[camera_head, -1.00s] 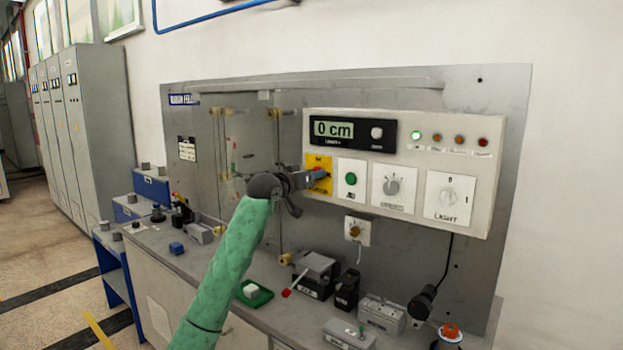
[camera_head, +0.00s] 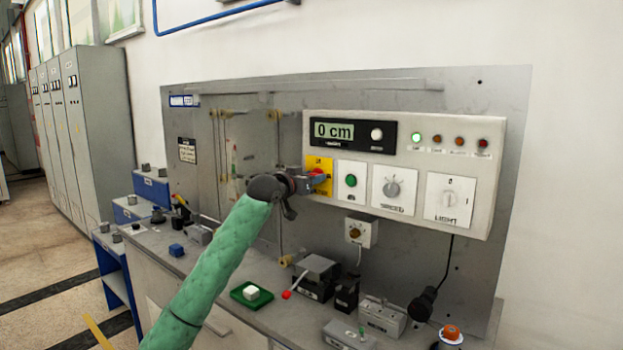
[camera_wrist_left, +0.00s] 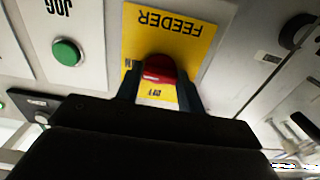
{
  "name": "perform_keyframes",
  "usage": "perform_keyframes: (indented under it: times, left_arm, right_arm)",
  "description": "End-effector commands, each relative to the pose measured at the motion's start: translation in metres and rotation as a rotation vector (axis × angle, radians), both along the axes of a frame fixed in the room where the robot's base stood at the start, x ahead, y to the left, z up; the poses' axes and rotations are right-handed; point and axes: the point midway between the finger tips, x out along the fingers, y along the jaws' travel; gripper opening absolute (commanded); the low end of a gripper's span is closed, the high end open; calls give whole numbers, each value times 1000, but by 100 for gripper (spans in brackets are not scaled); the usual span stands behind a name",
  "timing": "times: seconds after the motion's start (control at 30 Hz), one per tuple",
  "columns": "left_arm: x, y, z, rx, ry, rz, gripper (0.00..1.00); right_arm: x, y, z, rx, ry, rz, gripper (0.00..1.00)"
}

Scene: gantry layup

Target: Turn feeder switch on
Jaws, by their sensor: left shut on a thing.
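The feeder switch has a yellow plate (camera_head: 319,161) at the left end of the white control panel. In the left wrist view the plate reads FEEDER upside down (camera_wrist_left: 178,22). Its red knob (camera_wrist_left: 159,68) sits between the two dark fingers of my left gripper (camera_wrist_left: 160,90), which is shut on it. In the head view my left gripper (camera_head: 316,178) reaches the plate from the left, with a bit of red showing at the fingers. The fingers and gripper body hide part of the knob and plate, so its exact setting is unclear. My right gripper is out of view.
Right of the plate are a green JOG button (camera_head: 351,181), a speed dial (camera_head: 393,189) and a light switch (camera_head: 448,199). A display (camera_head: 345,131) reads 0 cm, and a green lamp (camera_head: 416,137) is lit. Several small devices stand on the bench below.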

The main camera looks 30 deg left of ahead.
Motion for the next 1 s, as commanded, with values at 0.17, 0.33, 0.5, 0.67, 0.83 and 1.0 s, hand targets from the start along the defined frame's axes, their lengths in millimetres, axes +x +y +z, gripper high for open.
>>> perform_keyframes:
  times: [0.17, 0.33, 0.5, 0.67, 0.83, 1.0]
  left_arm:
    - [0, 0, 0, 0, 1, 0, 58]
    - [0, 0, 0, 0, 1, 0, 60]
    - [-2, 0, -1, 0, 0, 0, 60]
    - [-18, 2, -3, 2, 1, 1, 60]
    - [-45, 4, -4, 2, 1, 1, 60]
    - [-67, 6, -3, 1, 1, 1, 60]
  right_arm:
    - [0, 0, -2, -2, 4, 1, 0]
    - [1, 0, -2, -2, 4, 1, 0]
    - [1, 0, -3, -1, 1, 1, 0]
    - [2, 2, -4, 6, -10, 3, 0]
    - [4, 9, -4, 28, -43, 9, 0]
    - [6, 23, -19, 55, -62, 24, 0]
